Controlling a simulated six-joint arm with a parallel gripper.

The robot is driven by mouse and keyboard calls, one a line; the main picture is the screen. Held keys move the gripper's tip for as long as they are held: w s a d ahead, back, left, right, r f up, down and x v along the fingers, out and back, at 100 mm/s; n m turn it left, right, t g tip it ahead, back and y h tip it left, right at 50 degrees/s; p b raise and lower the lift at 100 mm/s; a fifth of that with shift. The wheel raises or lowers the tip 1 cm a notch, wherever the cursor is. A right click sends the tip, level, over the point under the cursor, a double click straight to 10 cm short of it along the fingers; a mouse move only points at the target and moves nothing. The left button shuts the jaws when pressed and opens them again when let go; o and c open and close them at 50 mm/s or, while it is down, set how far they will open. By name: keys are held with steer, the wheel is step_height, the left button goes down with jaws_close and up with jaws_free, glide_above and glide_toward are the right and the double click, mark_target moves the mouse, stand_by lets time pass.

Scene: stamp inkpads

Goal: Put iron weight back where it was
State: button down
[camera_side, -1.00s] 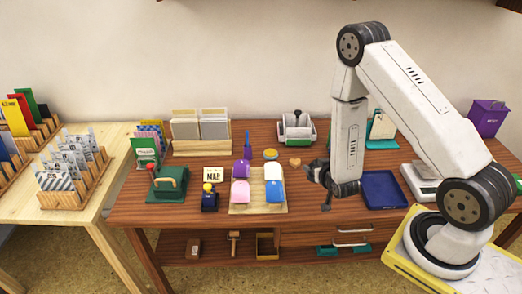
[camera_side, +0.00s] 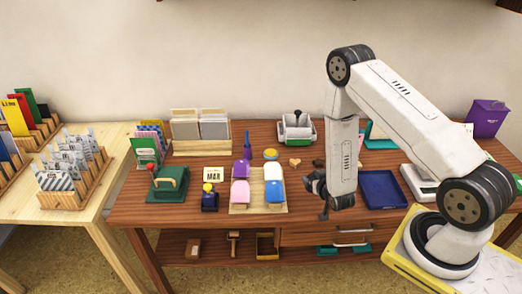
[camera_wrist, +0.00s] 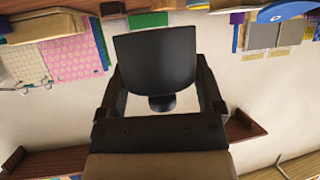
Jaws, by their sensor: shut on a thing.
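The iron weight (camera_wrist: 155,65) is a dark grey block with a small round knob, seen large in the wrist view. My gripper (camera_wrist: 160,95) is shut on it, with one finger on each side. In the side view my gripper (camera_side: 317,187) hangs over the front part of the brown table, right of the wooden tray with the pink and blue pads. The held weight is too dark and small there to tell apart from the fingers.
A wooden tray (camera_side: 257,207) holds several coloured pads, left of my gripper. An empty dark blue tray (camera_side: 383,189) lies to its right, and a white scale (camera_side: 417,183) stands beyond. A wooden heart (camera_side: 295,162) lies behind.

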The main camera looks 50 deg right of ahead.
steer(key=shift+f, duration=0.8)
steer(key=shift+f, duration=0.6)
jaws_free()
steer(key=shift+f, duration=0.1)
steer(key=shift+r, duration=0.5)
steer(key=shift+s+a+r, duration=0.1)
steer(key=shift+s+r, duration=0.05)
steer(key=shift+r, duration=0.1)
steer(key=v, duration=1.1)
steer(key=shift+s, duration=0.3)
steer(key=shift+a+r, duration=0.1)
steer(key=shift+w, duration=0.1)
